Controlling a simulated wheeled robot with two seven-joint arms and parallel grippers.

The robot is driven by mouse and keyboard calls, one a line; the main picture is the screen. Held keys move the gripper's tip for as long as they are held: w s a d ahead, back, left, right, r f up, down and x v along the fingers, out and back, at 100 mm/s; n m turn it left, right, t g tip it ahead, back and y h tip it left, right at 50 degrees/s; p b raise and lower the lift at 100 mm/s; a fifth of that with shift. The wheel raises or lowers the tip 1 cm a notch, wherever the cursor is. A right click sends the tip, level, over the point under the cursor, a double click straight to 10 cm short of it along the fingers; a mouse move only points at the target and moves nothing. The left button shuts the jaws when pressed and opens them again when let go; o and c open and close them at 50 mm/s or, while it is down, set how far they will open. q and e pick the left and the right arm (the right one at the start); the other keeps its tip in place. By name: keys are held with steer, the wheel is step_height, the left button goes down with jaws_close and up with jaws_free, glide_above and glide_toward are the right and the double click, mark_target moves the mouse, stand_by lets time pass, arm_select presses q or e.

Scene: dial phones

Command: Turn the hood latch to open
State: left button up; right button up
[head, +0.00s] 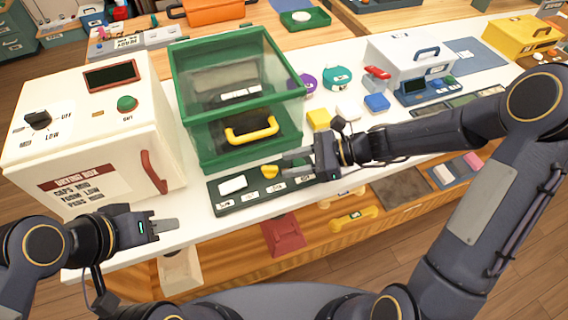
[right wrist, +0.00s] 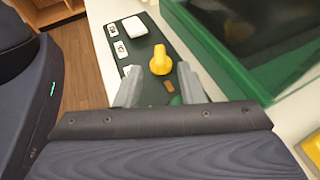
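The green hood (head: 195,150) with clear panels stands mid-bench, a yellow handle (head: 252,131) on its front. A dark green panel (head: 232,203) lies before it with small labels, a white block (head: 232,184) and a yellow knob (head: 269,171), which looks like the latch. My right gripper (head: 296,163) is just right of the knob. In the right wrist view the knob (right wrist: 160,60) shows beyond and between the spread fingertips (right wrist: 158,82); nothing is held, and contact is not visible. My left gripper (head: 166,226) is at the bench's front edge, away from the hood; its finger gap is not clear.
A white drying box (head: 100,130) with a red handle stands left of the hood. Blue (head: 376,103) and yellow (head: 318,119) blocks lie to the right near my right arm. A white case (head: 410,58) is farther back. An open shelf lies below the bench edge.

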mark_target(275, 167)
steer(key=shift+x, duration=1.75)
steer(key=shift+r, duration=0.1)
jaws_close()
